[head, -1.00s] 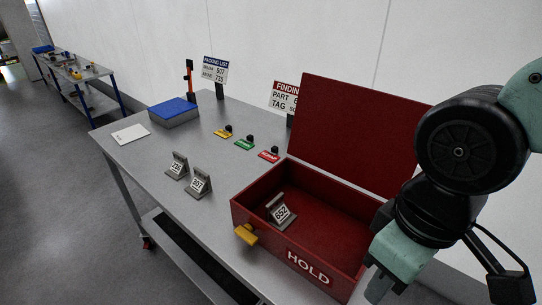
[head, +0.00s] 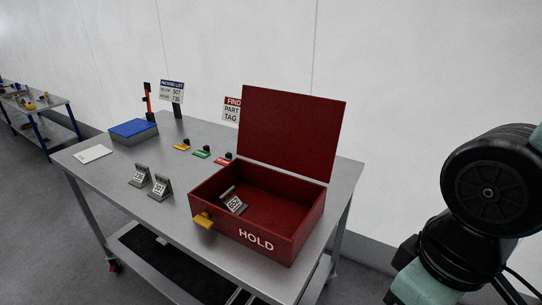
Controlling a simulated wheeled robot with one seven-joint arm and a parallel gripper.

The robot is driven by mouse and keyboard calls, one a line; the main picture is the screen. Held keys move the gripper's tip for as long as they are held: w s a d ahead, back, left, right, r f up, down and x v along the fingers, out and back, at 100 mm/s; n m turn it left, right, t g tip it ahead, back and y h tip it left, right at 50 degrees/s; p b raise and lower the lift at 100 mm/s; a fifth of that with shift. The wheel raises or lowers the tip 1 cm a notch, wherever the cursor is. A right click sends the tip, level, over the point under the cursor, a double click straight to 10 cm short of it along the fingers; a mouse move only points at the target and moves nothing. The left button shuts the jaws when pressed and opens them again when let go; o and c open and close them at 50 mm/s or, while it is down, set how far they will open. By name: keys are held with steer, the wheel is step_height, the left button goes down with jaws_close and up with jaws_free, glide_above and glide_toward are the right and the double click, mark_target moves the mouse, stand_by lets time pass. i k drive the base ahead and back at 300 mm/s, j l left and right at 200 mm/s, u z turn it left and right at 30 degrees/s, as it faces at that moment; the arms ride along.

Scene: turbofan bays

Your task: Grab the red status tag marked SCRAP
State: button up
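A small red status tag (head: 222,162) with a dark knob lies on the grey metal table, just left of the open lid of the red HOLD box. Its lettering is too small to read now. A green tag (head: 201,154) and a yellow tag (head: 182,147), each with a dark knob, lie in a row to its left. My arm is at the right edge of the head view, well away from the tags. My gripper's fingers are not visible.
The red HOLD box (head: 265,240) stands open with a numbered part (head: 234,203) inside. Two numbered parts (head: 139,175) (head: 160,187) stand in front of the tags. A blue-topped block (head: 133,129), a white card (head: 92,153) and signs (head: 172,91) are also on the table (head: 110,190).

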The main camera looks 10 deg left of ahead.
mark_target(225, 161)
steer(key=j+z, duration=0.4)
steer(key=j, duration=0.15)
steer(key=j+z, duration=0.4)
steer(key=j, duration=1.2)
steer(key=k+j, duration=0.15)
steer(key=j, duration=1.8)
steer(key=i+j, duration=0.1)
steer(key=j, duration=0.35)
steer(key=i+j, duration=0.1)
steer(key=j, duration=0.3)
steer(key=i+j, duration=0.15)
steer(key=j, duration=0.3)
